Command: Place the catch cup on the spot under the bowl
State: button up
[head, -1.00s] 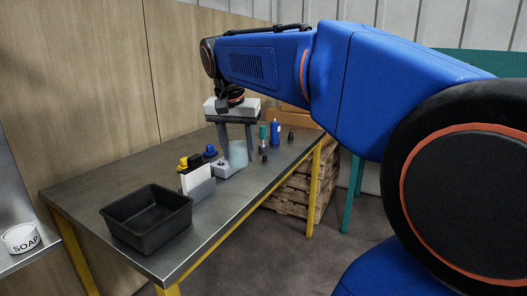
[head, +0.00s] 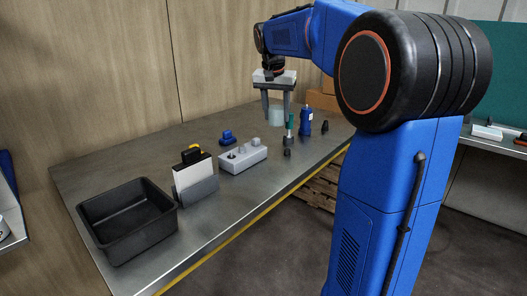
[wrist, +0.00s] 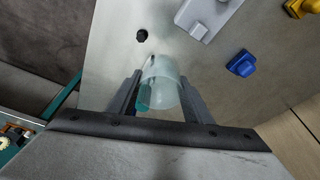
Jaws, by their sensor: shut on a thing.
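The catch cup (head: 277,116) is a pale, see-through cup. My gripper (head: 277,109) points down and is shut on it, with one dark finger on each side. In the wrist view the cup (wrist: 165,84) lies between the fingers of my gripper (wrist: 164,98), and a teal shape shows at its left side. In the head view the cup is over the far part of the metal table, behind the teal-handled tool. I cannot tell how high it is above the tabletop. I can make out neither the bowl nor the spot under it.
The metal table (head: 235,195) holds a black bin (head: 125,235), a grey holder (head: 197,192) with a white panel, a grey block (head: 243,158), a blue piece (head: 227,138), a teal-handled tool (head: 290,124) and a blue bottle (head: 306,122). Another bench stands at right.

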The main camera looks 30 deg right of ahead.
jog(key=shift+w+d+f, duration=0.1)
jog(key=shift+w+f, duration=0.1)
jog(key=shift+w, duration=0.25)
jog(key=shift+w+f, duration=0.1)
jog(key=shift+f, duration=4.85)
jog(key=shift+f, duration=0.15)
jog(key=o, duration=1)
